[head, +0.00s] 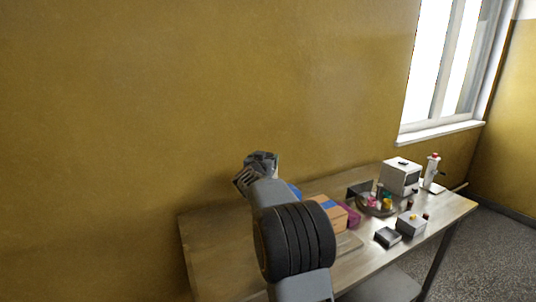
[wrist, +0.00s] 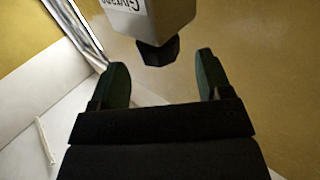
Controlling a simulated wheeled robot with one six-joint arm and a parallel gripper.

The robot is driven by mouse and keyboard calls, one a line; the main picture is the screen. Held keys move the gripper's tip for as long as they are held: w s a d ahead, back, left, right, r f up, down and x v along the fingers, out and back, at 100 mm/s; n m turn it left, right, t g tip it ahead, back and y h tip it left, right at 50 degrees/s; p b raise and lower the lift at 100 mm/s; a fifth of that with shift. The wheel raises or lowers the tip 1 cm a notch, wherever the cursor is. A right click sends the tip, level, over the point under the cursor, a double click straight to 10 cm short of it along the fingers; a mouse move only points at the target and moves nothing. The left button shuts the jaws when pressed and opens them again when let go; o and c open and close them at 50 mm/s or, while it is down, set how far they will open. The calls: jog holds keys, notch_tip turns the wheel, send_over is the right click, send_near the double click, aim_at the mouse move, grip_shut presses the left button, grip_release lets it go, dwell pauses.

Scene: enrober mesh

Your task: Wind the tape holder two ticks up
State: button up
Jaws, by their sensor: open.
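In the wrist view a pale grey-white body with dark lettering (wrist: 122,8) shows at the top edge, cut off by the frame. A dark faceted knob (wrist: 158,52) sticks out from its lower end. My gripper (wrist: 161,70) is open, with one green-lined finger on each side of the knob. Clear gaps show on both sides, and I see no contact. I cannot tell for sure that this body is the tape holder, and no tick marks are readable. In the head view my gripper (head: 262,162) is raised in front of the yellow wall and hides what it faces.
A wooden table (head: 205,240) stands along the wall, its left part bare. On its right are an orange-brown box (head: 328,214), a tray of colourful items (head: 374,208), small grey boxes (head: 410,227), a white appliance (head: 400,177) and a white red-topped stand (head: 432,172).

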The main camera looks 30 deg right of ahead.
aim_at(268, 154)
jog(key=shift+p+x, duration=0.3)
jog(key=shift+x, duration=1.65)
jog(key=shift+c, duration=0.3)
jog(key=c, duration=0.9)
jog(key=shift+n+t+y+b, duration=0.4)
jog(key=shift+t+b, duration=0.1)
jog(key=shift+b, duration=0.3)
